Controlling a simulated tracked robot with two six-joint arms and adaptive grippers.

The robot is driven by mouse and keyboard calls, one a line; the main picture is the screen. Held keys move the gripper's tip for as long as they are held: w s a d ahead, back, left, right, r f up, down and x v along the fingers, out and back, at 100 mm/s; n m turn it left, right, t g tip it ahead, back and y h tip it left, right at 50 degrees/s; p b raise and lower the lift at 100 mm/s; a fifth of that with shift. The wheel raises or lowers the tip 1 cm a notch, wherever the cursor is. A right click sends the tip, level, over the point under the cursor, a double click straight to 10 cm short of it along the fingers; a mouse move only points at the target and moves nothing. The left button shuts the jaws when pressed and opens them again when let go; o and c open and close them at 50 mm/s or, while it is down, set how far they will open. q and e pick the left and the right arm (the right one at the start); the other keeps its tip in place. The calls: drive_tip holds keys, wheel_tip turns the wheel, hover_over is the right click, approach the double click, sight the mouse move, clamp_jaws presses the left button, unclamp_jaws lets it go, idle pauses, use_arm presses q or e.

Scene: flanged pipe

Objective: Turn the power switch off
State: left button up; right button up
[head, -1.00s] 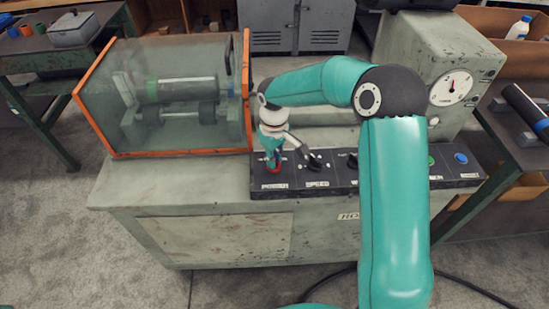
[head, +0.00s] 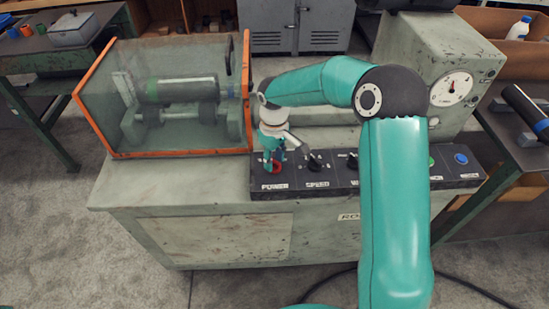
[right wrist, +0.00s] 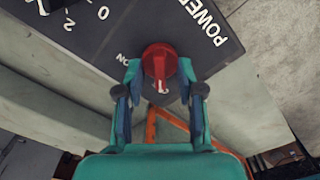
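The red power switch (right wrist: 160,62) is a knob on the dark control panel, at its left end above the POWER label. It also shows in the head view (head: 275,168), partly covered by my right gripper (head: 273,158). In the right wrist view my right gripper (right wrist: 160,66) has one finger on each side of the knob, spread apart; whether a fingertip touches it I cannot tell. The knob's white mark points to the picture's bottom, away from the ON label at its left. The OFF label is not visible. My left gripper is out of view.
The black SPEED knob (head: 314,160) sits close to the right of the power switch. A clear guard box with an orange frame (head: 247,100) stands close at the left. A gauge (head: 452,90) and a blue button (head: 461,158) are farther right.

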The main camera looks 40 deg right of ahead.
sight(274, 161)
wheel_tip(274, 161, up, 12)
drive_tip(key=shift+f, duration=0.15)
idle(0.3)
idle(0.4)
